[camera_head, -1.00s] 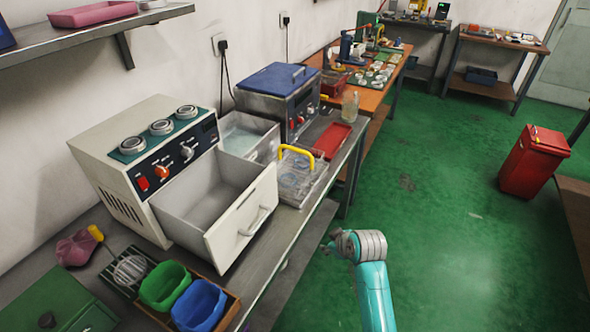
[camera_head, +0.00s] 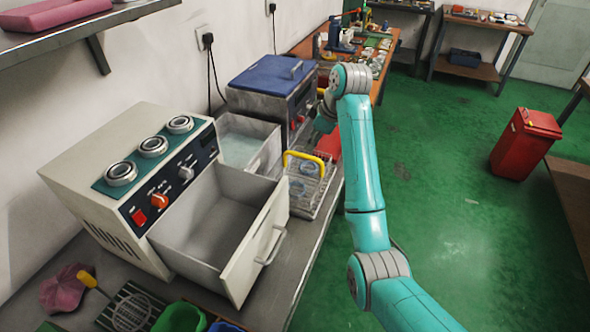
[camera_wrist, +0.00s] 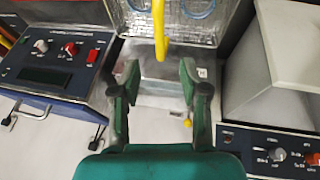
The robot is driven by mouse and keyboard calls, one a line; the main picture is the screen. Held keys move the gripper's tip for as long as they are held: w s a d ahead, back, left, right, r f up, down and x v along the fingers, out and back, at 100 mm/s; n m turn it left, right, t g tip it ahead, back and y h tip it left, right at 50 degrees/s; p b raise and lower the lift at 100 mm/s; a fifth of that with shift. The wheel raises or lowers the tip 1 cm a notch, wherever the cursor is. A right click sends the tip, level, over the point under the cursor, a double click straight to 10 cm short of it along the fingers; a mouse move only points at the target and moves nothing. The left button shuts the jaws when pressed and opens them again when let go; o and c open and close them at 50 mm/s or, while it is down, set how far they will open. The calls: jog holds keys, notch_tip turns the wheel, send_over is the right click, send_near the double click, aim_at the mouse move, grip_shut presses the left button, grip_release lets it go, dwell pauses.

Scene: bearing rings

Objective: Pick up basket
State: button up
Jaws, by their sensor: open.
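The basket (camera_head: 312,192) is a wire basket with a yellow handle, standing on the grey bench right of the open drawer in the head view. Round clear-blue items lie in it. In the wrist view the basket (camera_wrist: 205,35) is at the top, and its yellow handle (camera_wrist: 159,30) hangs down the middle of the picture. My gripper (camera_wrist: 160,82) is open, with the two green fingers apart and nothing between them. The handle's lower end shows just beyond the fingertips, not clearly between them. In the head view my gripper (camera_head: 322,118) is above and behind the basket, partly hidden by my arm.
A cream machine (camera_head: 125,190) with an open drawer (camera_head: 270,240) stands left of the basket. A water-filled tank (camera_head: 245,145) and a blue-lidded machine (camera_head: 270,80) are behind it. A red tray (camera_head: 329,146) lies behind the basket.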

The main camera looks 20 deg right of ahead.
aim_at(303, 155)
jog(key=x, duration=0.4)
jog(key=shift+w+a+f, duration=0.1)
jog(key=shift+a+f, duration=0.1)
jog(key=shift+f, duration=0.1)
jog(key=shift+x, duration=2.85)
jog(key=shift+w+d, duration=0.1)
jog(key=shift+d, duration=0.05)
grip_shut()
